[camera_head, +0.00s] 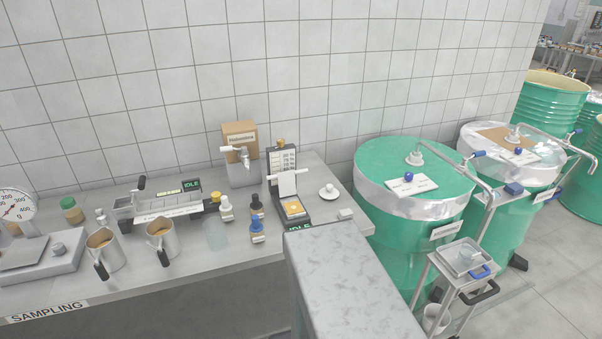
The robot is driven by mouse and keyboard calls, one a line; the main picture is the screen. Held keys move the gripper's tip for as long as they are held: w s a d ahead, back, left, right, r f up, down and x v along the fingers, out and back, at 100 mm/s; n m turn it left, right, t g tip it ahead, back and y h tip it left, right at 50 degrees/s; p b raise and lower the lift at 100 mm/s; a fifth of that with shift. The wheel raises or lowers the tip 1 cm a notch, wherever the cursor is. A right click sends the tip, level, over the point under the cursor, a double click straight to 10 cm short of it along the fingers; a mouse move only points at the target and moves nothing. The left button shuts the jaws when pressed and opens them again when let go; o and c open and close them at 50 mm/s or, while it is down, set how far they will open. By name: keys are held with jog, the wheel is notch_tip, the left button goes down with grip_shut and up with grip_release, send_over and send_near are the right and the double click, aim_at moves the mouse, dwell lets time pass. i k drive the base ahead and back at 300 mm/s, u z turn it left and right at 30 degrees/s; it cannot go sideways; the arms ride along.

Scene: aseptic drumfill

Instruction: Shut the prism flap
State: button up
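A dark bench instrument (306,218) stands near the right end of the sampling bench. Its front display reads IDLE and is partly hidden by a grey block in front. An orange-yellow patch (293,208), apparently the prism area, shows on its low front part. A pale flap (287,184) stands raised behind this patch, so the flap looks open. An upright panel with a light grid (282,160) rises behind the flap. My gripper is not in view.
The grey block (350,280) stands close in front of the instrument. Metal jugs (161,240) stand farther left. Green drums (415,230) stand beyond the bench's right end.

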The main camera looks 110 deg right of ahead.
aim_at(287, 183)
jog(key=u, duration=0.05)
jog(key=k, duration=2.85)
jog(key=z, duration=1.9)
jog(key=i, duration=0.15)
jog(key=u, duration=0.95)
